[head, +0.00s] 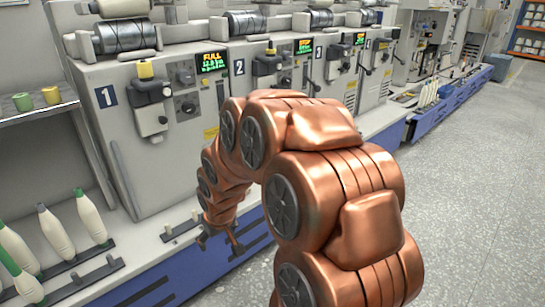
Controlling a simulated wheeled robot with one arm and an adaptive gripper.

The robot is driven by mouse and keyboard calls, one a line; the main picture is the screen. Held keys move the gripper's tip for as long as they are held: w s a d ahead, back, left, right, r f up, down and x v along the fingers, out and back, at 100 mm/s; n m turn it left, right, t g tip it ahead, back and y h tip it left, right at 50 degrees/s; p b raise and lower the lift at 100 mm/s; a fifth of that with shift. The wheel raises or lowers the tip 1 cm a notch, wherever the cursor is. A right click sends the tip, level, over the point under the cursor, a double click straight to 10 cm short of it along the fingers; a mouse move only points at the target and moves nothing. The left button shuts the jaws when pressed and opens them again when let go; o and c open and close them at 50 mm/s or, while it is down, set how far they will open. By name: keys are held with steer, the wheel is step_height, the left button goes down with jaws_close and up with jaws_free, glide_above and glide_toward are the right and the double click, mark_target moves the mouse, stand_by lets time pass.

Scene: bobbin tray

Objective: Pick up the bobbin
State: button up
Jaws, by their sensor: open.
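Several cream bobbins stand at the lower left of the head view. One with a green tip (90,217) stands farthest back, and a cream one with a greyish tip (57,234) stands in front of it. My gripper (220,242) is open, pointing down over the ledge's front edge, well to the right of these bobbins. I see no bobbin between its fingers; my arm hides part of the area behind it.
A grey winding machine (150,175) with numbered units and lit displays rises behind the ledge. A shelf (35,115) with a green and a yellow small spool is at the left. Blue panels (215,268) front the ledge. The grey floor (470,200) at the right is clear.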

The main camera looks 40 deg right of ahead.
steer(key=w+d+f+m+t+h, duration=0.25)
steer(key=w+d+t, duration=0.35)
steer(key=w+d, duration=1)
steer(key=s+d+m+t+h+b, duration=0.15)
steer(key=d+t+h, duration=0.35)
steer(key=d, duration=1.6)
steer(key=shift+t+y, duration=0.45)
steer(key=shift+t, duration=0.15)
steer(key=shift+b+x, duration=1.65)
steer(key=shift+x, duration=1.95)
steer(key=shift+r, duration=0.15)
steer(key=c, duration=1.3)
